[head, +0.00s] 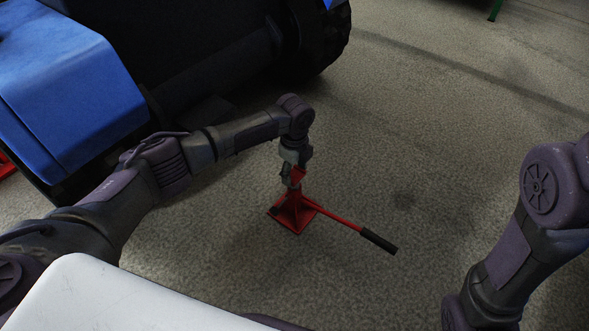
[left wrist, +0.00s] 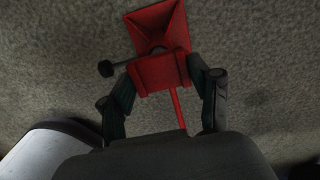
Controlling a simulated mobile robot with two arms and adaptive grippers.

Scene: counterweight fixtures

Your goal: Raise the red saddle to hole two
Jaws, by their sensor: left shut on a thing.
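A red stand with a four-sided sloping base (head: 291,217) is on the floor in the middle of the head view. Its red saddle (head: 297,176) is at the top; it also shows in the left wrist view (left wrist: 160,73), with the base (left wrist: 158,22) beyond it. My left gripper (head: 292,173) comes from above and is shut on the red saddle, one finger on each side. A dark knob (left wrist: 105,69) sticks out at the stand's left in the left wrist view. No holes can be made out. Only my right arm shows, at the right edge; its gripper is out of view.
A red bar with a black grip (head: 379,241) reaches from the stand to the lower right, close to the floor. A blue vehicle (head: 75,85) with a dark tyre (head: 322,45) stands at the upper left. The floor (head: 440,130) right of the stand is clear.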

